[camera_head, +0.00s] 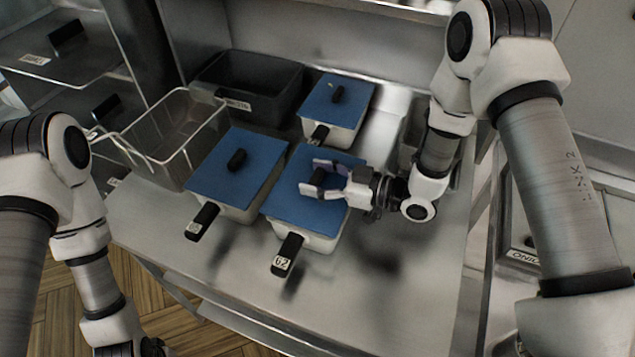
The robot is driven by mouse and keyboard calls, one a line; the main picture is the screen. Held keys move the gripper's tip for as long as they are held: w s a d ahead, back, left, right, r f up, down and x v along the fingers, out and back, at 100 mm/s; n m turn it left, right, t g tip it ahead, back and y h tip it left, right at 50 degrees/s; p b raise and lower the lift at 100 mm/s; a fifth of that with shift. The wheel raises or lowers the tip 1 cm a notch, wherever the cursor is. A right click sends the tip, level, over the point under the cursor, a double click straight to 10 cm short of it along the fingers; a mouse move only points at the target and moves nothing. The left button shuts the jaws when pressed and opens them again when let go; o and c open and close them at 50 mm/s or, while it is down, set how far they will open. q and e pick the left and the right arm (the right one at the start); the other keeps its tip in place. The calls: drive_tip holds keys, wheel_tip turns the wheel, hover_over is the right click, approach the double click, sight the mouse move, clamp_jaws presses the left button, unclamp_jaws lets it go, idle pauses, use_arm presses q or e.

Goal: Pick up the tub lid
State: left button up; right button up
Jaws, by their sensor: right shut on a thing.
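Three white tubs with blue lids and black handles stand on the steel counter. The right front tub (318,243) has a blue lid (289,206) with a black knob. My right gripper (312,182) is over this lid, shut on its knob, which the fingers partly hide. The lid appears to sit on the tub; I cannot tell whether there is a gap. The left front tub (235,212) has its own blue lid (255,154), and a smaller lidded tub (341,134) stands behind. My left arm comes in at the left; its gripper is out of view.
A wire basket (178,131) and a black bin (283,107) stand at the back left of the steel counter (420,290). A steel container (408,150) is behind my right arm. The counter's front right is clear.

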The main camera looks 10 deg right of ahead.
sight(326, 220)
drive_tip(key=shift+s+r+b, duration=0.4)
drive_tip(key=shift+r+b, duration=0.2)
drive_tip(key=shift+r, duration=0.25)
drive_tip(key=s, duration=0.2)
drive_tip(key=s+b, duration=0.1)
drive_tip(key=s, duration=0.2)
drive_tip(key=s+r+b, duration=0.1)
drive_tip(key=s, duration=0.2)
drive_tip(key=shift+a, duration=0.1)
drive_tip(key=shift+s+r+p, duration=0.25)
drive_tip(key=shift+s+p, duration=0.05)
drive_tip(key=shift+s, duration=0.75)
drive_tip(key=s+p, duration=0.2)
drive_tip(key=p, duration=0.2)
drive_tip(key=s+p, duration=0.3)
drive_tip(key=p, duration=0.1)
drive_tip(key=shift+s+a+r, duration=0.1)
drive_tip(key=shift+a+r, duration=0.05)
